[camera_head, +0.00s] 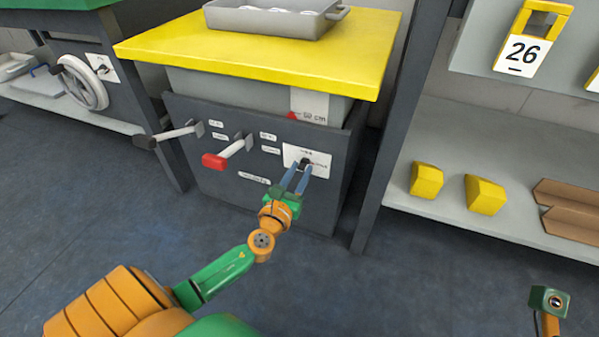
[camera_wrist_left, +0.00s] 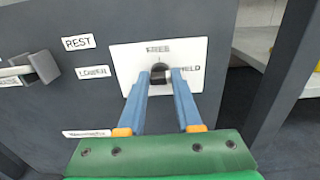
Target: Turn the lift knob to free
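The lift knob (camera_wrist_left: 160,73) is a small dark knob on a white plate (camera_wrist_left: 125,58) marked FREE at the top and HELD at the right. In the head view the plate (camera_head: 290,153) is on the dark front panel of the yellow-topped lift table. My left gripper (camera_head: 299,170) reaches the plate with its blue fingers pointing at it. In the left wrist view the fingertips (camera_wrist_left: 161,78) are apart, one on each side of the knob. I cannot tell whether they press on it. The fingers partly hide the knob, and its pointing direction is unclear.
Left of the plate are a red-ended lever (camera_head: 215,160) and a black-ended lever (camera_head: 147,142). A grey tray (camera_head: 270,24) stands on the yellow tabletop (camera_head: 175,45). A handwheel (camera_head: 85,85) is at the left, and shelves with yellow blocks (camera_head: 427,180) are at the right. The floor in front is clear.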

